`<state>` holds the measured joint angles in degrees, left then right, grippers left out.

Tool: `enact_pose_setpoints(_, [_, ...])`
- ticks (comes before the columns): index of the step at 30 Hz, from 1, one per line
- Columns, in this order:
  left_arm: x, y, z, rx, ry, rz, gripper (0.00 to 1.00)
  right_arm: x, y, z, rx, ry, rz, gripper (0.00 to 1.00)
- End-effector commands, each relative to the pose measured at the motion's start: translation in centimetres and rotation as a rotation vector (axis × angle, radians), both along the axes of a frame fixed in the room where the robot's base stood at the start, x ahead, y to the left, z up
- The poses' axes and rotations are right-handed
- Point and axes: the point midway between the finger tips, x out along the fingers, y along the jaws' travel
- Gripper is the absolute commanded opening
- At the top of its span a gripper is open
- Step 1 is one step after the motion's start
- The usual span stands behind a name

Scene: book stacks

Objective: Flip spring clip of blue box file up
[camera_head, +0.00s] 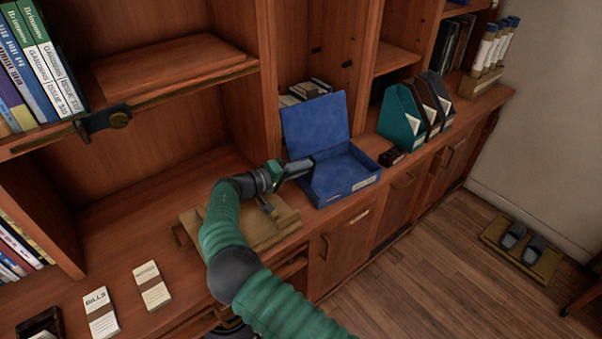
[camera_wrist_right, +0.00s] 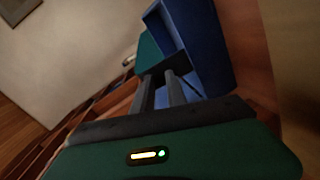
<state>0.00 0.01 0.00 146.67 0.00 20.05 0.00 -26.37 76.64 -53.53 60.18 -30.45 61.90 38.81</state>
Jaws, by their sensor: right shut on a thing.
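The blue box file (camera_head: 345,186) stands open on the wooden counter, with its lid (camera_head: 315,125) raised at the back. My right gripper (camera_head: 310,162) reaches in from the left, with its fingertips at the box's left side, by the inside. It is shut on a part of the box file, but the fingers hide which part. I cannot make out the spring clip apart from the dark fingertips. In the right wrist view the two fingers (camera_wrist_right: 165,80) point at the blue box file (camera_wrist_right: 200,40). My left gripper is not in view.
A wooden board (camera_head: 285,221) lies left of the box file, under my right arm. A small dark object (camera_head: 391,157) and a teal magazine holder (camera_head: 397,118) stand to the right. Banded paper bundles (camera_head: 101,312) lie at the front left. Shelf uprights rise behind.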

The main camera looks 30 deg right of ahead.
Motion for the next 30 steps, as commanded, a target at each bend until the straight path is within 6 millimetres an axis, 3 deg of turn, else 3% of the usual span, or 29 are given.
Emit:
enact_pose_setpoints(13, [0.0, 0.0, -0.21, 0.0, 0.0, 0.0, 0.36, 0.01, 0.08, -0.29, -0.006, 0.001, 0.002, 0.0])
enact_pose_setpoints(14, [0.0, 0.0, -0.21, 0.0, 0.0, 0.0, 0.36, 0.02, 0.08, -0.3, -0.006, 0.001, 0.002, 0.18])
enact_pose_setpoints(19, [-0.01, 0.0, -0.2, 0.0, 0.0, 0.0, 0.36, 0.0, 0.06, -0.22, -0.006, 0.002, 0.0, 0.39])
enact_pose_setpoints(30, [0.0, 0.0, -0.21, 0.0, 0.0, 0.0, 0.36, -0.05, -0.05, 0.04, -0.007, 0.0, 0.0, 0.39])
